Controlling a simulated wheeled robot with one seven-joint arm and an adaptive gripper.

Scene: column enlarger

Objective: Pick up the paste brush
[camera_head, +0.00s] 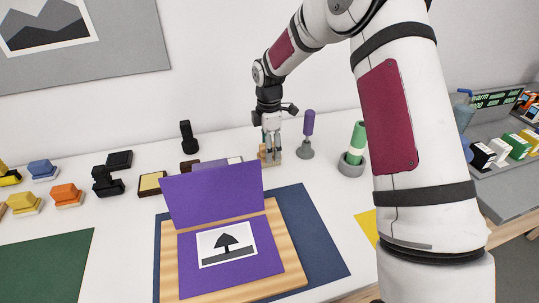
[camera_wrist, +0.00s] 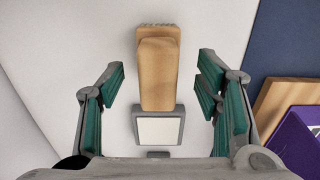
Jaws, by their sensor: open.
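The paste brush seems to be the tan wooden piece with a ridged far end (camera_wrist: 158,75) in the wrist view. In the head view, its tan lower part shows just under the fingers (camera_head: 272,160). My gripper (camera_wrist: 160,92) is open, with its green-padded fingers on either side of the brush and a gap on both sides. In the head view my gripper (camera_head: 270,147) points down over the brush at the back of the table. The fingers hide part of the brush there.
A grey square with a pale face (camera_wrist: 158,130) is at the brush's near end. A purple folder (camera_head: 215,190) on a wooden board stands in front. A purple-handled tool (camera_head: 308,124) and a green-topped item in a grey cup (camera_head: 351,167) stand to the right.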

